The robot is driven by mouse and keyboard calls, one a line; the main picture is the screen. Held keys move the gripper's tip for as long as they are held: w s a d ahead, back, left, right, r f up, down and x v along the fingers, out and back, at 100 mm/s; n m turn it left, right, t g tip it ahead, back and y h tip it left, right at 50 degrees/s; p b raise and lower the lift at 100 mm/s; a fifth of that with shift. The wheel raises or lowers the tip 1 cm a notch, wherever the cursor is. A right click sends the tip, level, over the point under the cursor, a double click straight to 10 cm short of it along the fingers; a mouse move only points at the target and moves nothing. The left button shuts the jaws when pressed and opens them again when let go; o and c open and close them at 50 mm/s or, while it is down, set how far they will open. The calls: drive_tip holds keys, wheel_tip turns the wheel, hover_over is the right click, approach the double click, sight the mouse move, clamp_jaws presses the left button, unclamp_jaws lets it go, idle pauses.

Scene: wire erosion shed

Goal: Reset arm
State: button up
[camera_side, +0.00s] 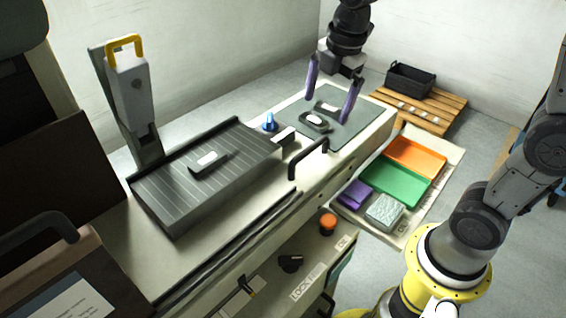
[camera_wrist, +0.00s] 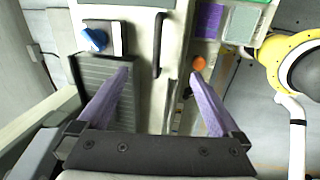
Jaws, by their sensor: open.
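My gripper (camera_side: 327,110) has two purple fingers set wide apart with nothing between them. In the side view it hangs over the grey mat (camera_side: 345,135) at the bench's far end. Two dark parts with pale tops, a nearer one (camera_side: 315,122) and a farther one (camera_side: 326,107), lie on the mat below the fingers; their exact gap to the fingertips is hard to tell. In the wrist view the open fingers (camera_wrist: 159,75) point toward the bench front, with the black bar handle (camera_wrist: 158,45) seen between them.
A ribbed grey bed (camera_side: 170,190) holds another dark part (camera_side: 208,160). Beside it stand a post with a yellow handle (camera_side: 124,42) and a blue knob (camera_side: 270,121). A floor tray holds orange (camera_side: 415,154), green (camera_side: 388,181) and purple (camera_side: 355,194) pieces. A black crate (camera_side: 410,80) sits on a pallet.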

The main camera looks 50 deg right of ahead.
drive_tip(key=s+r+m+t, duration=0.2)
drive_tip(key=s+r+m, duration=0.25)
drive_tip(key=s, duration=0.55)
drive_tip(key=s+f+m+t, duration=0.1)
drive_tip(key=s+f+m, duration=0.3)
drive_tip(key=s+m, duration=0.4)
drive_tip(key=m, duration=0.5)
drive_tip(key=shift+a+f+t, duration=0.3)
drive_tip(key=shift+f, duration=0.05)
idle(0.5)
